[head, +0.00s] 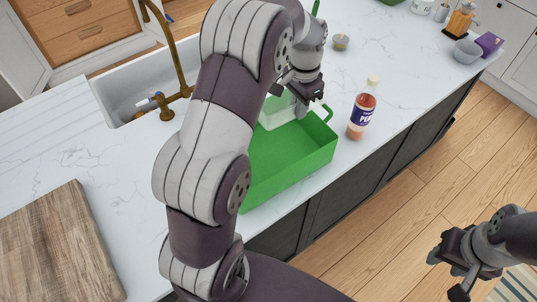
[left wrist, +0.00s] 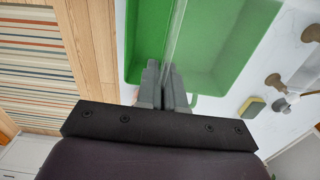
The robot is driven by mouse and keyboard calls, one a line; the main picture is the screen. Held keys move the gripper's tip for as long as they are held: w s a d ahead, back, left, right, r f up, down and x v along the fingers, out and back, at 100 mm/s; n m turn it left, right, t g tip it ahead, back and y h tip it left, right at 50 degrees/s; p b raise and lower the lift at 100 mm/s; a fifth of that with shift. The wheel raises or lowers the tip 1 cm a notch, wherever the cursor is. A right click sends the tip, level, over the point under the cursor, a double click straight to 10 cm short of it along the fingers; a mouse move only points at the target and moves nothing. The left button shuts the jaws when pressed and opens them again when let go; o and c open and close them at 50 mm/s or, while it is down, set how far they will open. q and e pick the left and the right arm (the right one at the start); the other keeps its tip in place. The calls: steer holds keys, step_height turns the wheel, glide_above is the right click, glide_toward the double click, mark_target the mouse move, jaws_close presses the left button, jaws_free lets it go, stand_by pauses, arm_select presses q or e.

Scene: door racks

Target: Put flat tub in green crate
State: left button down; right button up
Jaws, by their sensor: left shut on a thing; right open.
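The green crate (head: 290,160) stands on the white counter, partly hidden behind my left arm; it also fills the top of the left wrist view (left wrist: 225,50). The flat tub (head: 276,112) is clear and whitish, at the crate's far end. My left gripper (head: 302,108) is shut on it. In the left wrist view the fingers (left wrist: 164,88) pinch the tub's thin edge (left wrist: 178,35), seen against the crate's inside. I cannot tell whether the tub touches the crate floor. My right gripper (head: 462,272) is open and empty, out over the floor beyond the counter's edge.
A bottle (head: 362,110) with a purple label stands close to the crate's right. A small jar (head: 341,42) is behind it. A sink with a brass faucet (head: 175,50) and a wooden board (head: 60,245) lie to the left. The counter right of the bottle is mostly clear.

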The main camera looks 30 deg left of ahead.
arm_select(q)
step_height(320, 180, down, 2)
steer(key=b, duration=0.1)
steer(key=p, duration=0.5)
glide_toward(293, 162)
steer(key=f, duration=0.5)
steer(key=shift+s+f, duration=0.1)
steer(key=shift+s, duration=0.2)
steer(key=shift+w+f, duration=0.15)
steer(key=shift+f, duration=0.3)
arm_select(e)
step_height(293, 162, up, 2)
steer(key=shift+s, duration=0.1)
arm_select(q)
steer(key=shift+b, duration=0.4)
arm_select(e)
steer(key=shift+f, duration=0.1)
arm_select(q)
steer(key=shift+f, duration=0.2)
steer(key=c, duration=1.3)
jaws_free()
steer(key=shift+r, duration=0.1)
steer(key=shift+o, duration=0.2)
